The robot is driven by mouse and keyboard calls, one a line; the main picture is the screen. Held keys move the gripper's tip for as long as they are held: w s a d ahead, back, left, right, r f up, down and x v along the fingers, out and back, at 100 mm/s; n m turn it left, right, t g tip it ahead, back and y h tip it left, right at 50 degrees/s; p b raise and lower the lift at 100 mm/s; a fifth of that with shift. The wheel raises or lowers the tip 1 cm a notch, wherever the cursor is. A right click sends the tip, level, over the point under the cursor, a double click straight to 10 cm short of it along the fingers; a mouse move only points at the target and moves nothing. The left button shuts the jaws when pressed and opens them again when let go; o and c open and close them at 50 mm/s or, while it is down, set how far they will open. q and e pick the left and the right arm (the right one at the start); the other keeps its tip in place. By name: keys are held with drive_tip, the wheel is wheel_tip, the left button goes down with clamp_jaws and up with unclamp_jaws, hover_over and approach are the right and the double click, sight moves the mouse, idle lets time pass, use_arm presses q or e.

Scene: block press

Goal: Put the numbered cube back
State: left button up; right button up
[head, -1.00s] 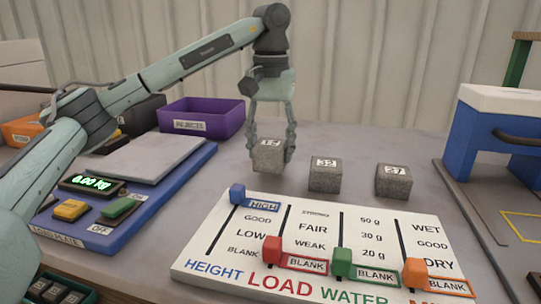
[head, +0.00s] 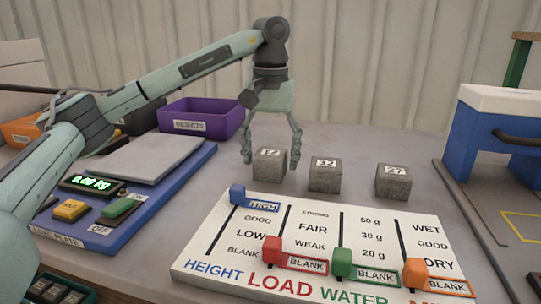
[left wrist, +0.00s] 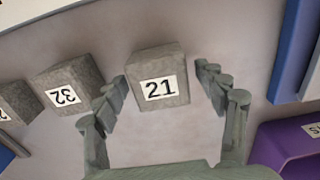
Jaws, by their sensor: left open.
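A grey speckled cube (head: 270,172) stands at the left end of a row on the table. Its top label looks like 12 in the head view and reads like 21 in the left wrist view (left wrist: 158,62). My left gripper (head: 270,158) is open, its fingers spread on either side of this cube near its top, with gaps showing. In the left wrist view the open fingers (left wrist: 158,86) frame the cube without visible contact. The cube labelled 32 (head: 325,179) and the cube labelled 27 (head: 393,187) stand to its right. My right gripper is not in view.
A white slider board (head: 300,215) lies in front of the cubes. A blue scale (head: 110,215) with a grey plate, reading 0.00 kg, is at left. A purple rejects bin (head: 205,120) stands behind it. A blue press (head: 495,135) stands at right. The table behind the cubes is clear.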

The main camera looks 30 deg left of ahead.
sight(271, 153)
use_arm(q)
drive_tip(key=shift+r, duration=0.45)
wheel_tip(271, 153, up, 3)
drive_tip(key=shift+r, duration=0.15)
wheel_tip(271, 153, up, 8)
drive_tip(key=p, duration=0.2)
drive_tip(key=shift+p, duration=0.35)
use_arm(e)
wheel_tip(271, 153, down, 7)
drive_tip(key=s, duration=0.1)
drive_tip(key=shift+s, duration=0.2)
use_arm(q)
drive_tip(key=shift+d, duration=0.1)
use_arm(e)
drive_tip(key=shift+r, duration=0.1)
